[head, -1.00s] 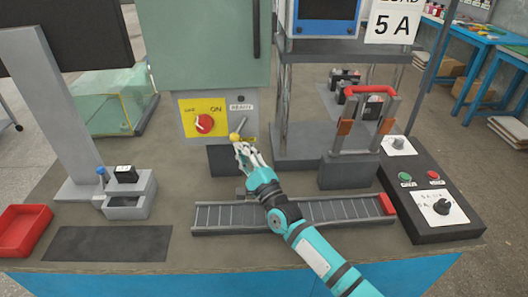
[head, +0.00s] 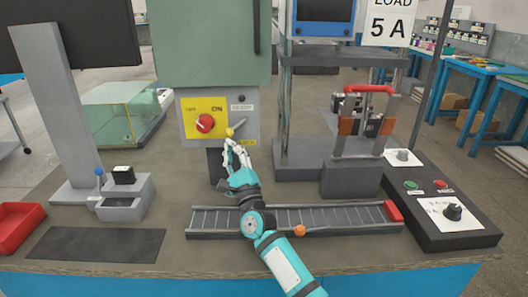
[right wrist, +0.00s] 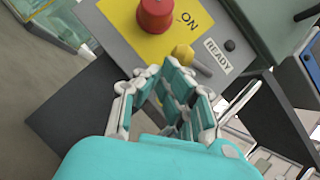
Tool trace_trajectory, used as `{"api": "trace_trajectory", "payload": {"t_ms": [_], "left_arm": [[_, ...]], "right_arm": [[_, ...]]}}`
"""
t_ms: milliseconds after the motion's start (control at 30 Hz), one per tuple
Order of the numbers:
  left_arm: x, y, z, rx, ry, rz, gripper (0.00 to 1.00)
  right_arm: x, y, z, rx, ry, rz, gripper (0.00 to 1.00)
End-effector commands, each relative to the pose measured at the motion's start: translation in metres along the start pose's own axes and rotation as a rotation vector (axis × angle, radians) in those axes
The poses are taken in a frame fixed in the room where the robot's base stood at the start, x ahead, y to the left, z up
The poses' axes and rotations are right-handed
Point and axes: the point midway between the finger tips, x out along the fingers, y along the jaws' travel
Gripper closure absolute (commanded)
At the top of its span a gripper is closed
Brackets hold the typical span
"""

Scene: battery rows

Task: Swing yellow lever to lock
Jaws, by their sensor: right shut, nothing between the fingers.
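The yellow lever (head: 230,132) is a grey rod with a yellow knob on the grey cabinet front, right of the red ON switch and below the READY label. Its rod slants down-left to the knob in the head view. The knob also shows in the right wrist view (right wrist: 183,51), just beyond the fingers. My right gripper (head: 229,147) is shut and empty, its fingertips just below the knob. I cannot tell whether they touch it. In the right wrist view the fingers (right wrist: 166,78) point at the panel. My left gripper is not in view.
The red switch (head: 205,123) sits on a yellow plate left of the lever. A roller track (head: 340,218) lies under my right arm. A red-handled fixture (head: 350,175) and a control box (head: 455,232) stand to the right. A red tray (head: 22,225) is at left.

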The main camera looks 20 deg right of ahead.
Motion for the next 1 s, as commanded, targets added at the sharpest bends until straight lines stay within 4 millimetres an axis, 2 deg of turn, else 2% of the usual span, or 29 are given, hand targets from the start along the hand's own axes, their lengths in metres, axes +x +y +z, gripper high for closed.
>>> {"api": "trace_trajectory", "payload": {"t_ms": [133, 233, 600, 767, 1000], "left_arm": [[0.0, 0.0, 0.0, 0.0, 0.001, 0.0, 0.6], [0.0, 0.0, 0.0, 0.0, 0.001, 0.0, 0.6], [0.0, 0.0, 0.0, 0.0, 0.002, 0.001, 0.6], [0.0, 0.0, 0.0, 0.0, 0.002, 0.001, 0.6], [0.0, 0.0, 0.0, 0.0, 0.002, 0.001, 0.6]], "right_arm": [[-0.002, 0.0, 0.0, -0.001, 0.0, 0.0, 1.0], [-0.01, 0.0, -0.001, 0.0, 0.001, 0.0, 1.0], [-0.067, 0.0, -0.001, 0.0, 0.001, 0.001, 1.0], [-0.075, 0.0, 0.0, 0.0, 0.0, 0.001, 1.0], [-0.075, 0.0, 0.0, -0.001, 0.0, 0.0, 1.0]]}}
